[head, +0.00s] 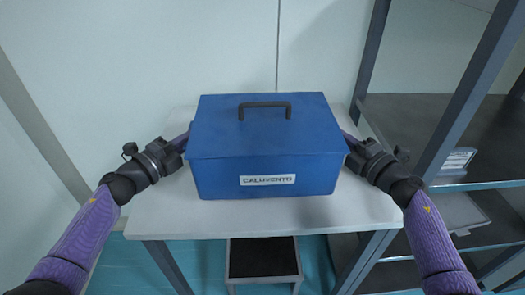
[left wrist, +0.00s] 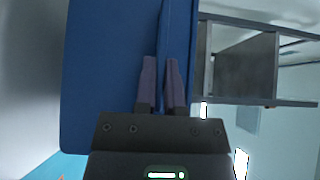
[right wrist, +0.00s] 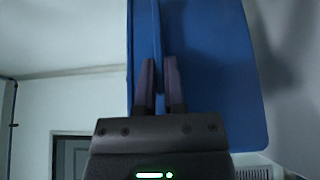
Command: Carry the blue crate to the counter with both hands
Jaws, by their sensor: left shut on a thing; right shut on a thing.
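The blue crate (head: 262,150) is a lidded box with a dark handle on top and a white label on its front. In the head view it is level over a white table top (head: 180,215); I cannot tell whether its base touches the top. My left gripper (head: 186,142) is at the crate's left side and my right gripper (head: 345,142) at its right side. In the left wrist view the left fingers (left wrist: 162,82) are shut on the crate's edge (left wrist: 110,60). In the right wrist view the right fingers (right wrist: 160,85) are shut on its edge (right wrist: 215,70).
A pale wall (head: 130,60) is behind the table. A low dark-topped stool or step (head: 262,258) is under the table's front.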

